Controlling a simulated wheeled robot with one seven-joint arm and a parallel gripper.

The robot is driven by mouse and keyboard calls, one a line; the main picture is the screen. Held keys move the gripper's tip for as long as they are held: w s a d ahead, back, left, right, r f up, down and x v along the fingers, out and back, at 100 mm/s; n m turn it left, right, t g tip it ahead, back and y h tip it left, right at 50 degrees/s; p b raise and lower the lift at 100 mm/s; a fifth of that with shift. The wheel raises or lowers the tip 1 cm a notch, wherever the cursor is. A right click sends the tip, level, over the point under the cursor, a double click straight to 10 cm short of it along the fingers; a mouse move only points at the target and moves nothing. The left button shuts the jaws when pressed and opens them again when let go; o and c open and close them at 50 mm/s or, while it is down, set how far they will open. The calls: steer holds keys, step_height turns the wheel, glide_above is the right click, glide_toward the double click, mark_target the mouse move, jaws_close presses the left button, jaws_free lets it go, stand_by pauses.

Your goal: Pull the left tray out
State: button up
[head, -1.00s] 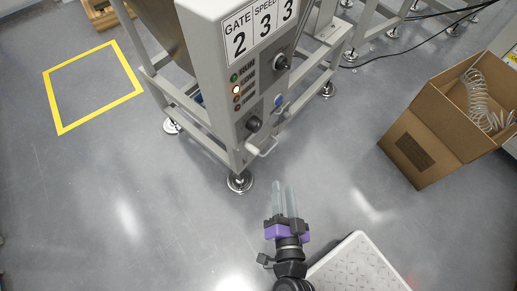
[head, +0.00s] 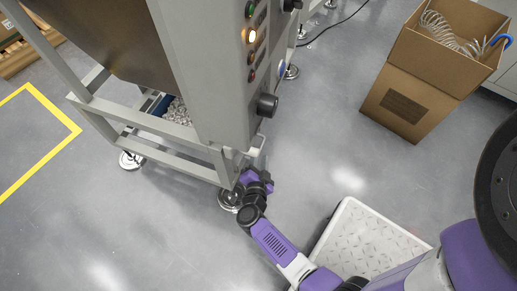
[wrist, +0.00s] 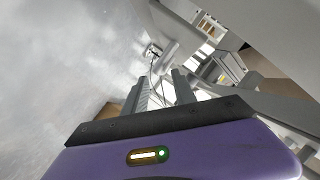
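A blue tray (head: 152,103) holding grey parts shows partly in the head view, inside the machine frame under the brown hopper; the frame and panel hide the rest. I cannot tell whether it is the left tray. My gripper (head: 258,162) is at the machine's near lower corner, below the control panel, close to a pale handle (head: 259,147). The machine partly hides its fingertips. In the wrist view my gripper (wrist: 160,85) has its two grey fingers apart, with floor showing between them and no object held.
The grey control panel (head: 215,75) with knobs and an orange lamp stands above my gripper. A machine foot (head: 230,200) is close by. A white textured platform (head: 355,245) lies at the lower right. A cardboard box (head: 415,95) with a coiled hose stands at the right.

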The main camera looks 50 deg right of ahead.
mark_target(261, 147)
steer(key=shift+b+x, duration=0.95)
steer(key=shift+x, duration=1.8)
steer(key=shift+a, duration=0.1)
jaws_close()
